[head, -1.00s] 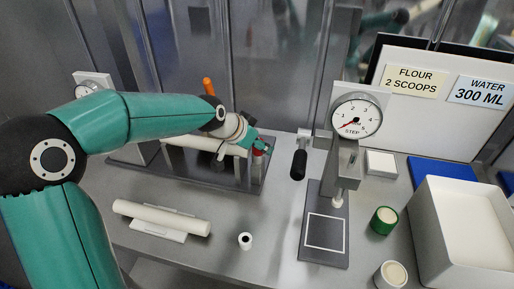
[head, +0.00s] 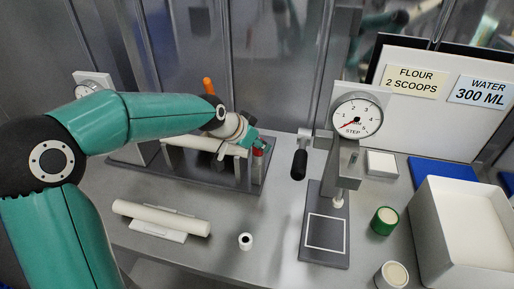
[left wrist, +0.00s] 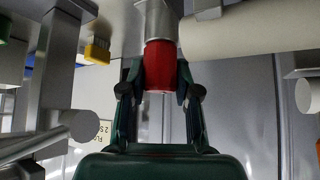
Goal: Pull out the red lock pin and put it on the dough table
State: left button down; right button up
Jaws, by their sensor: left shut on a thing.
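The red lock pin (left wrist: 160,66) is between the two fingers of my left gripper (left wrist: 160,82) in the left wrist view. The gripper is shut on its red end. Its other end meets a grey metal cylinder (left wrist: 157,20); I cannot tell how deep it sits. In the head view the pin (head: 258,150) shows as a small red spot just below my left gripper (head: 254,141), at the right end of the roller machine (head: 190,172). The dough table is not clearly identifiable; a grey worktop (head: 275,215) lies in front. My right gripper is out of view.
A press with a dial (head: 355,118) stands right of the machine, with a black-handled lever (head: 299,165) between them. A white bin (head: 440,245) is at the right.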

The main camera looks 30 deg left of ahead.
pick_arm(q)
jog(key=shift+r, duration=0.6)
dwell(0.7)
jog(key=shift+r+p, duration=0.2)
jog(key=shift+p, duration=0.2)
jog(key=shift+r+p, duration=1.85)
jog(key=shift+r, duration=0.8)
jog(key=shift+f, duration=0.1)
